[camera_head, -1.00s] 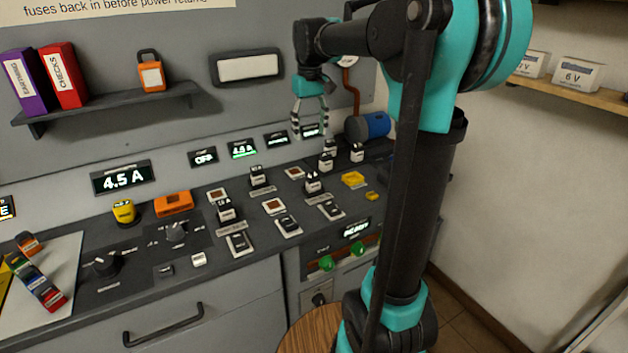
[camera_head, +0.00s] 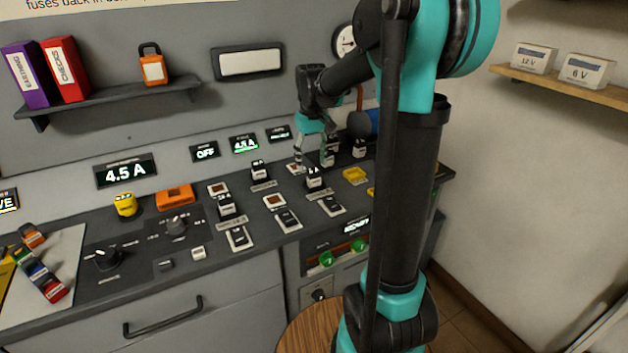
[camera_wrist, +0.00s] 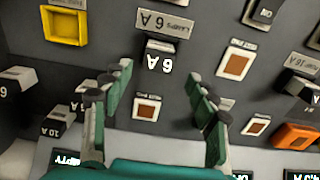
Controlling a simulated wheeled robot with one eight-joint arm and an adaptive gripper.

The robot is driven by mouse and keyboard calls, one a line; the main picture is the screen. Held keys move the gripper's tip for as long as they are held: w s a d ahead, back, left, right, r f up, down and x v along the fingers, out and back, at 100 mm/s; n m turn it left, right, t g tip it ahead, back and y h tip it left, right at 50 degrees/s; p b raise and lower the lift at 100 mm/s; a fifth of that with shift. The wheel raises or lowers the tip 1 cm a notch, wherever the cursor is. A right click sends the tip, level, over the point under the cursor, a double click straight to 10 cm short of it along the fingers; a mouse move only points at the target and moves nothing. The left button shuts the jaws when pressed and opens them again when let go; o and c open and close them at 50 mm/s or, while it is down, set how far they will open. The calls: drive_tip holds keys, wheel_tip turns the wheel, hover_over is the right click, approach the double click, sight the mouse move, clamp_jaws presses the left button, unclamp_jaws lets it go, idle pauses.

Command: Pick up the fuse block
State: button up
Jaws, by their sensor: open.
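Several white-and-black fuse blocks stand on the dark panel, and the task does not say which one is meant. A block marked 6 A (camera_wrist: 160,58) lies in the wrist view just past my fingertips, between their lines. It appears to be the block (camera_head: 314,178) just in front of my gripper (camera_head: 314,163) in the head view. My gripper (camera_wrist: 158,76) is open and empty, with its fingers pointing down over the panel.
Other fuse blocks (camera_head: 227,207) (camera_head: 258,170) stand around on the panel. A yellow square frame (camera_head: 355,174) lies to the right, and an orange part (camera_head: 175,196) to the left. A blue cylinder (camera_head: 374,122) is behind my gripper. A shelf with binders (camera_head: 62,72) hangs at left.

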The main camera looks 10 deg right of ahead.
sight(313, 169)
drive_tip(key=f, duration=0.5)
drive_tip(key=shift+s+d+f, duration=0.1)
drive_tip(key=shift+d, duration=0.1)
drive_tip(key=c, duration=1.3)
